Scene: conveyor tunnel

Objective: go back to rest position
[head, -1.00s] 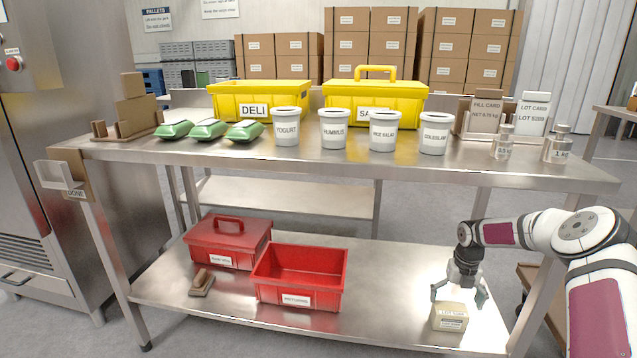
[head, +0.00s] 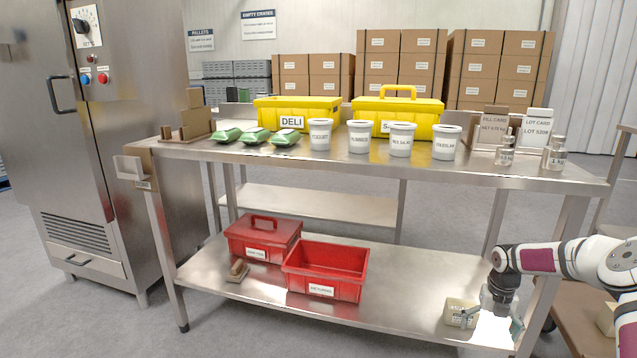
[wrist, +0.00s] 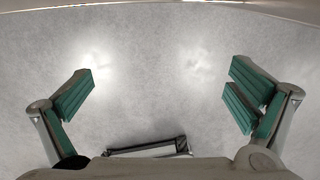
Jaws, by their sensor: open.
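My gripper (head: 492,323) is low at the right end of the bench's lower shelf in the head view. A cream box (head: 460,312) stands on the lower shelf just left of my gripper in the head view. The fingers overlap its right side in the picture. I cannot tell whether they touch it.
The steel bench's top (head: 350,170) carries yellow bins, white tubs, green packs and steel weights. A red returns tray (head: 325,285) and a lidded red box (head: 262,240) sit on the lower shelf (head: 400,310). A steel cabinet (head: 85,200) stands left.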

